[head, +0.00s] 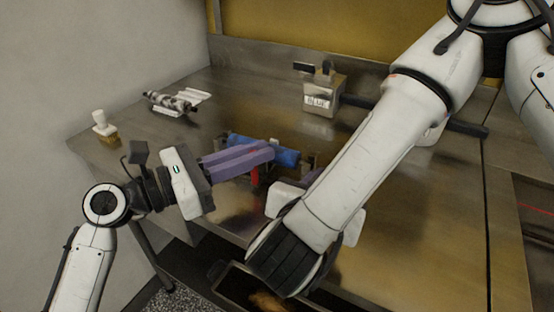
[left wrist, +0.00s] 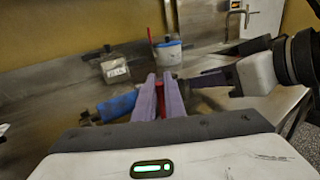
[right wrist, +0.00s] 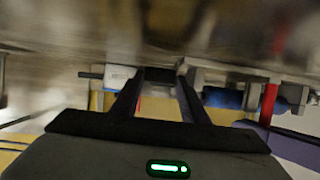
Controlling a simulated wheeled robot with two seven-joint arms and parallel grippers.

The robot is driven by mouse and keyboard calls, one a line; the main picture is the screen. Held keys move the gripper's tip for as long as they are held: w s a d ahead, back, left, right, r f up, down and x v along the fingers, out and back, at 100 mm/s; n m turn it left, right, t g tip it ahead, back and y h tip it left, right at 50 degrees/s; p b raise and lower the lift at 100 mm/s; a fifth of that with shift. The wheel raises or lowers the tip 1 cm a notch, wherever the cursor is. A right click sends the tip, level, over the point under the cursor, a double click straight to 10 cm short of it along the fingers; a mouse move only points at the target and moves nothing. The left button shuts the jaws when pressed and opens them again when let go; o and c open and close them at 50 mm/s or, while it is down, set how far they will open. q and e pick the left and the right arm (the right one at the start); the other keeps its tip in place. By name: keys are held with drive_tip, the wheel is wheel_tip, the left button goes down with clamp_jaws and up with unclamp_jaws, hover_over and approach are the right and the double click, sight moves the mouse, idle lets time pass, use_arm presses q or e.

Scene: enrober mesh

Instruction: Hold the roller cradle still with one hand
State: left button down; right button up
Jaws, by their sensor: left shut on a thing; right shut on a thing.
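The roller cradle has grey metal end brackets and carries a blue roller (head: 285,157), near the middle of the steel table. A red upright part (head: 255,173) stands at its near left side. My left gripper (head: 268,152) reaches in from the left, its purple fingers closed on the red part, which shows between them in the left wrist view (left wrist: 160,100). My right gripper (right wrist: 162,72) is at the other end of the cradle, its fingers closed around a dark grey piece of it. In the head view my right arm hides most of this grip.
A metal box (head: 320,98) with a label stands behind the cradle. A pale roller on a white piece (head: 178,104) lies at the back left, and a white-handled tool (head: 103,125) at the left edge. A dark open bin (head: 235,283) is below the table's front edge.

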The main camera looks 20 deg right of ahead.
use_arm(q)
drive_tip(key=w+a, duration=0.2)
drive_tip(key=a, duration=0.1)
drive_tip(key=w+a, duration=0.3)
drive_tip(key=shift+w, duration=0.15)
drive_tip(key=c, duration=1.8)
unclamp_jaws()
drive_tip(key=shift+a, duration=0.1)
drive_tip(key=v, duration=1.2)
drive_tip(key=shift+d, duration=0.2)
